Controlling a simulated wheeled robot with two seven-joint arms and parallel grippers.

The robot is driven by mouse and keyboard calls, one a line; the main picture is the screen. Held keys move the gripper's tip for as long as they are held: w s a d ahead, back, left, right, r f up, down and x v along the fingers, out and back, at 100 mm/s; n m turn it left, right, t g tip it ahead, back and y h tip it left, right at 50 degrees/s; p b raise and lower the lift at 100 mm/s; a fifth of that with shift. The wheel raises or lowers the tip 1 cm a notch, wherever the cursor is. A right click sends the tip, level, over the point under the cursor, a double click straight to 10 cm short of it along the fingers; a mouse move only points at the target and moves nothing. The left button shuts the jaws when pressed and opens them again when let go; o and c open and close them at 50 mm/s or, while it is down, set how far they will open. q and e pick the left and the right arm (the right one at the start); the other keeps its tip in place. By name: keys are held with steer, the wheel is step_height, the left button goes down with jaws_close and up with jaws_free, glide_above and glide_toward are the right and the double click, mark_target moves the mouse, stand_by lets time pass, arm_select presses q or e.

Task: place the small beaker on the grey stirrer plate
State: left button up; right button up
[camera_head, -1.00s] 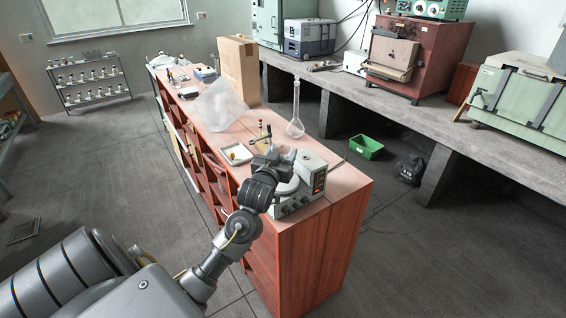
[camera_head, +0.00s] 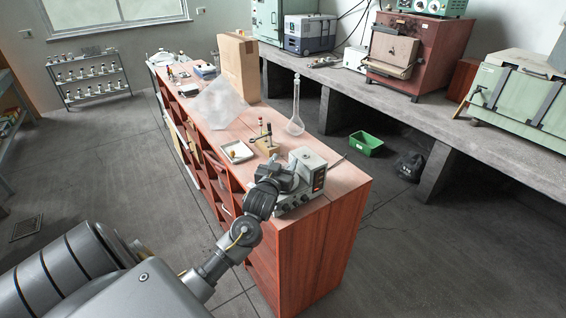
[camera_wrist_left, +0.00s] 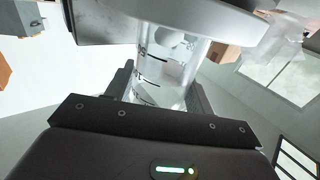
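The small beaker (camera_wrist_left: 160,75), clear glass with dark graduation marks, shows in the left wrist view between the two fingers of my left gripper (camera_wrist_left: 160,95). The fingers are on either side of it and look closed on it. A pale grey round rim, the stirrer plate (camera_wrist_left: 165,22), crosses the top of that view against the beaker's end; whether they touch I cannot tell. In the head view my left gripper (camera_head: 276,172) is at the left side of the grey stirrer (camera_head: 312,176) and hides part of its plate. The beaker is hard to make out there. My right gripper is out of view.
The stirrer stands near the front end of the wooden cabinet (camera_head: 335,205). A cardboard box (camera_head: 239,67) stands farther back.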

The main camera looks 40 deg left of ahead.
arm_select(q)
steer(key=o, duration=0.4)
steer(key=shift+r, duration=0.15)
steer(key=b+v, duration=0.2)
steer(key=v, duration=1)
